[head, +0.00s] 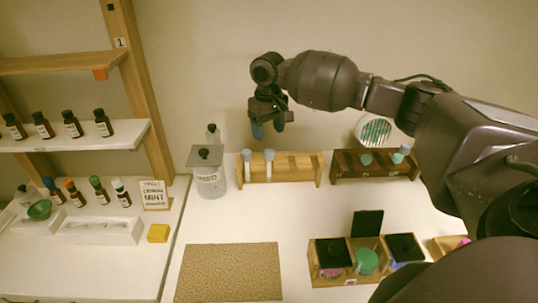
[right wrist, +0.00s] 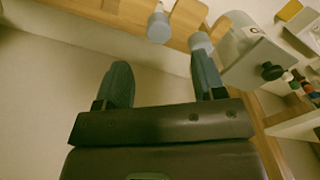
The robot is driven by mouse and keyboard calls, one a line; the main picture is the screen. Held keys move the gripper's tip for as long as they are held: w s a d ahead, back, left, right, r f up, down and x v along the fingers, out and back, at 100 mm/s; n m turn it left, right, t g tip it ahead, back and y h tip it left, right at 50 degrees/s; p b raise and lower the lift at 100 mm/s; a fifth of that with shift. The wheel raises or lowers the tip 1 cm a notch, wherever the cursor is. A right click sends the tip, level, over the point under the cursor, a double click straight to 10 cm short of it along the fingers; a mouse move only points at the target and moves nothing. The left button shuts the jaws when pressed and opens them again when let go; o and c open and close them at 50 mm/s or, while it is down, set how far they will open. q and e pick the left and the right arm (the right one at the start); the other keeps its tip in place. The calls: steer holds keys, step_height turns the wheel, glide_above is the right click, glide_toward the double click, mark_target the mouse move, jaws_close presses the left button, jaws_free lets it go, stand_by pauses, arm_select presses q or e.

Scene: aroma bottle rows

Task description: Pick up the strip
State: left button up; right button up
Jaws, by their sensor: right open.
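I cannot clearly make out a single strip. A white tray (head: 103,231) on the left counter holds thin pale shapes, too small to tell. A round, green-and-white striped object (head: 375,131) stands at the back right behind the dark rack. My right gripper (head: 268,130) hangs above the light wooden rack (head: 305,168), fingers down, apart and empty. Its two blue-grey fingers also show in the right wrist view (right wrist: 161,70), with nothing between them. Two capped tubes (head: 269,158) stand in the light rack below. My left gripper is not in view.
A grey-lidded jar (head: 210,178) stands left of the light rack. A dark rack (head: 345,167) is to the right. A wooden box of jars (head: 328,277) sits at front right. Shelves with dark bottles (head: 72,126) stand left. A tan mat (head: 230,272) is bare.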

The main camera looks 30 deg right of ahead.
mark_target(269, 150)
steer(key=shift+d+f, duration=0.1)
steer(key=shift+f, duration=3.8)
steer(key=c, duration=0.8)
